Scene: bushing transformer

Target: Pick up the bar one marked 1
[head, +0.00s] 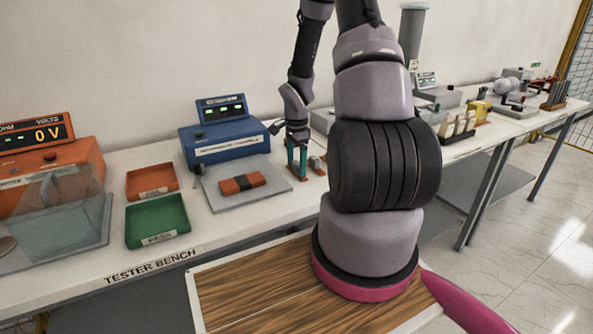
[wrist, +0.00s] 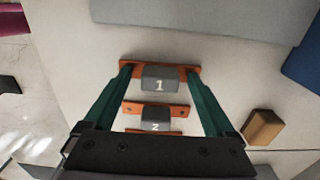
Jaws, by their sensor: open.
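The bar marked 1 (wrist: 160,79) is a grey block with a white 1, set on an orange strip, near the top middle of the wrist view. My gripper (wrist: 160,69) is open, with one green finger on each side of the grey block, over the ends of the orange strip. I cannot tell whether the fingers touch it. A like bar marked 2 (wrist: 156,118) lies just below it in that view. In the head view my gripper (head: 297,160) points down over the bench, beside small grey and orange pieces (head: 317,165) whose marks are too small to read.
A blue meter (head: 225,138) stands behind a grey plate (head: 225,199) holding an orange-and-dark piece (head: 242,183). Red (head: 152,181) and green (head: 157,220) trays are to the left. A tan block (wrist: 263,127) lies right of the bars in the wrist view.

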